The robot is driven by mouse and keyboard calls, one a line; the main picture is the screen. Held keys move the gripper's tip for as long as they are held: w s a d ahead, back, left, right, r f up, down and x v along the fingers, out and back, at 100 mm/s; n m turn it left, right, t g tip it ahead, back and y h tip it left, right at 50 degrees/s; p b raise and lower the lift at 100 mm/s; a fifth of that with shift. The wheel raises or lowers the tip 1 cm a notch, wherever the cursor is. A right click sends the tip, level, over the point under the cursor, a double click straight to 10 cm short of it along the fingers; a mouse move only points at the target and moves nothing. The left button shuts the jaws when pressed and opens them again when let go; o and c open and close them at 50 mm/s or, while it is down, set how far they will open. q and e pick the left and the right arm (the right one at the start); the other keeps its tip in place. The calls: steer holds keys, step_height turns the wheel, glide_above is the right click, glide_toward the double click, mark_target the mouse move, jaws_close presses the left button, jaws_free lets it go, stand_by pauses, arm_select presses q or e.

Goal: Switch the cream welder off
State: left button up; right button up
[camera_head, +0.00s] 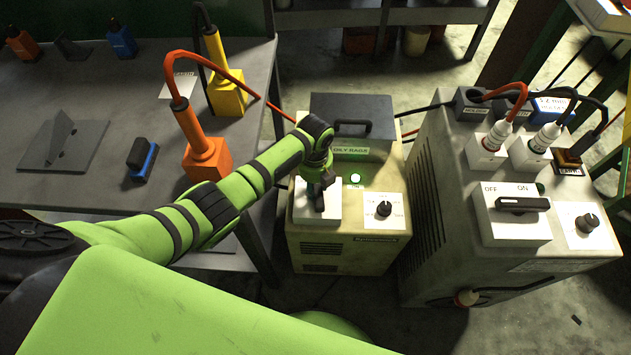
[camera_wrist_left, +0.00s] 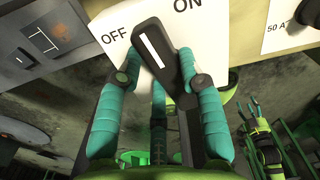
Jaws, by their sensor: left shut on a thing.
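The cream welder (camera_head: 345,255) stands in the middle of the head view, with a white switch plate, a dial (camera_head: 384,208) and a lit green lamp (camera_head: 355,178) on its top panel.
A grey welder (camera_head: 430,240) with its own OFF/ON handle (camera_head: 522,204) stands close on the right. A dark box (camera_head: 350,108) sits behind the cream welder. A metal table (camera_head: 90,190) with orange and yellow tools is on the left, with an orange cable arching above it.

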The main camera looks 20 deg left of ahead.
arm_select(q)
steer(key=n, duration=0.1)
steer(key=n+p, duration=0.2)
steer(key=shift+s+a+r+n, duration=0.1)
steer(key=shift+s+a+n, duration=0.05)
steer(key=shift+s+n, duration=0.15)
steer(key=n, duration=0.1)
steer(key=n+p, duration=0.1)
steer(key=n, duration=0.1)
steer(key=n+p, duration=0.1)
steer(key=shift+s+n, duration=0.25)
steer(key=shift+n, duration=0.05)
steer(key=n, duration=0.1)
steer(key=n+p, duration=0.1)
steer(key=n, duration=0.1)
steer(key=shift+s+n, duration=0.2)
steer(key=shift+n, duration=0.1)
steer(key=n, duration=0.2)
steer(key=n+p, duration=0.1)
steer(key=n, duration=0.1)
steer(key=shift+s+d+p, duration=0.2)
steer(key=shift+p, duration=0.1)
steer(key=shift+n, duration=0.3)
steer(key=o, duration=1.2)
steer(key=shift+c, duration=0.2)
